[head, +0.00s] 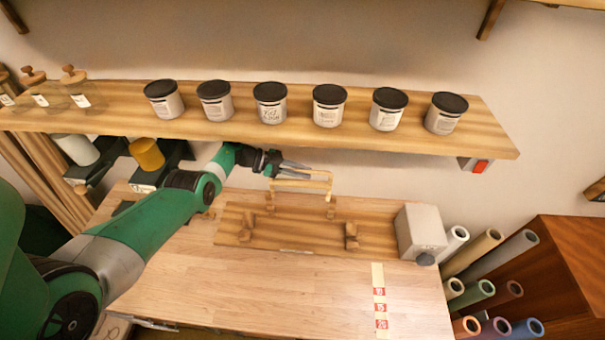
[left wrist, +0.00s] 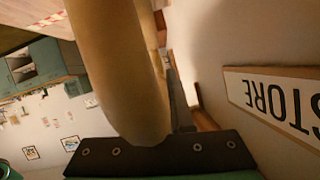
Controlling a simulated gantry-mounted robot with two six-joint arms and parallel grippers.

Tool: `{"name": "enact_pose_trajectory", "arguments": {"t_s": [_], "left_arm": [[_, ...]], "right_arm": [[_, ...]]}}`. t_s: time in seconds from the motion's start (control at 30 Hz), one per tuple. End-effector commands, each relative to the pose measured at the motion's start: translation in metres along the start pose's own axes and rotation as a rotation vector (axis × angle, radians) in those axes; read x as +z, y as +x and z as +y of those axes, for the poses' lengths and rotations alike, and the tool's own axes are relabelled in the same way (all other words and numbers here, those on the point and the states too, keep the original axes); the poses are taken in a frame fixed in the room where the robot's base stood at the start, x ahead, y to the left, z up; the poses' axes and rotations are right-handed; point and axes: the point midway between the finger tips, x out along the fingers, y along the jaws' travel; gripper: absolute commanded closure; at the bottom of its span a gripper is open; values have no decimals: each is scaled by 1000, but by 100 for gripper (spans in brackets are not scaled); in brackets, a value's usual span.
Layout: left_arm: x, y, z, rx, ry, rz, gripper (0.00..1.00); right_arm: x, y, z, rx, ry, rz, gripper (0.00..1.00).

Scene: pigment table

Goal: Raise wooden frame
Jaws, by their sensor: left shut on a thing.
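The pale wooden frame (head: 312,184) is a thin open rectangle above the back of the workbench. My left gripper (head: 286,168) reaches it from the left, and its fingers are shut on the frame's upper left part. In the left wrist view a thick wooden bar of the frame (left wrist: 117,65) runs up from the jaws and hides most of them. A wooden stand (head: 290,230) with small posts lies below the frame. I cannot tell whether the frame touches the posts. My right gripper is in neither view.
A shelf (head: 400,147) with several black-lidded jars runs just above the gripper. A grey box (head: 419,230) stands right of the stand. Colored rolls (head: 483,290) stick out at the right. The front of the workbench (head: 270,295) is mostly clear, with a labelled strip (head: 379,285) on it.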

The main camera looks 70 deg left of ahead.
Motion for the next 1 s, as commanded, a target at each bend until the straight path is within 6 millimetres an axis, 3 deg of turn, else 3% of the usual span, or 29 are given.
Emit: {"name": "enact_pose_trajectory", "arguments": {"t_s": [0.27, 0.3, 0.47, 0.77, 0.87, 1.0], "left_arm": [[2, 0, -2, -8, 1, -5, 100], [2, 0, -2, -9, 1, -5, 77], [1, 0, -2, -7, 1, -4, 50], [0, -2, -1, -5, 0, -3, 50], [-1, -12, -2, -8, 0, -3, 50], [-3, -42, -3, -9, 0, -3, 50]], "right_arm": [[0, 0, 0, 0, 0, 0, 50], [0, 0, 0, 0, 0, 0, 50], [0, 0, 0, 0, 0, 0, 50], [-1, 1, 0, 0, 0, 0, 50], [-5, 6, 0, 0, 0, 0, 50], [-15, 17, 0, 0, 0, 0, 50]]}}
